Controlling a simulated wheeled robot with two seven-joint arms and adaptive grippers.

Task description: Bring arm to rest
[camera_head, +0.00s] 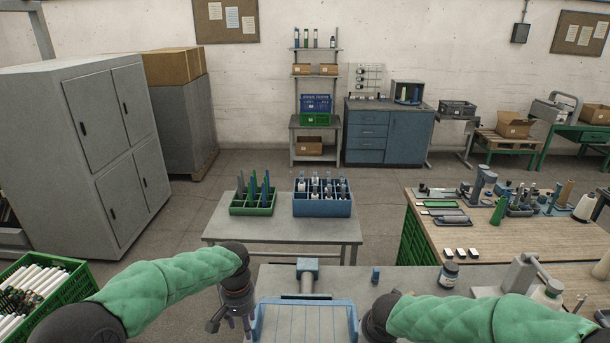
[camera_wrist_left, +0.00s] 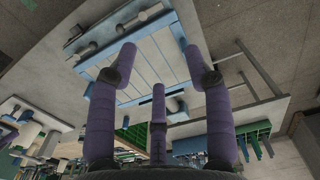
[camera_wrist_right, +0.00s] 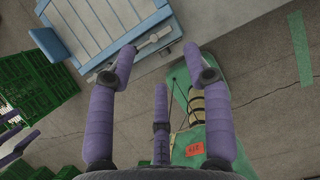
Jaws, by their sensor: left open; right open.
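My left arm comes in from the left in the head view, and my left gripper (camera_head: 231,318) hangs at the left side of a blue-framed grey slatted tray (camera_head: 258,325) on the near bench. In the left wrist view my left gripper (camera_wrist_left: 160,75) has its purple fingers spread, with nothing between them. My right arm comes in from the right in the head view; its gripper is hidden there. In the right wrist view my right gripper (camera_wrist_right: 165,75) is open and empty beside the blue-framed tray (camera_wrist_right: 60,45).
A table (camera_head: 222,229) ahead holds a green crate (camera_head: 252,209) and a blue divided crate (camera_head: 322,207). A wooden-topped bench (camera_head: 520,235) with parts stands right. A jar (camera_head: 449,275) sits near my right arm. A green crate (camera_head: 75,285) of white tubes is left.

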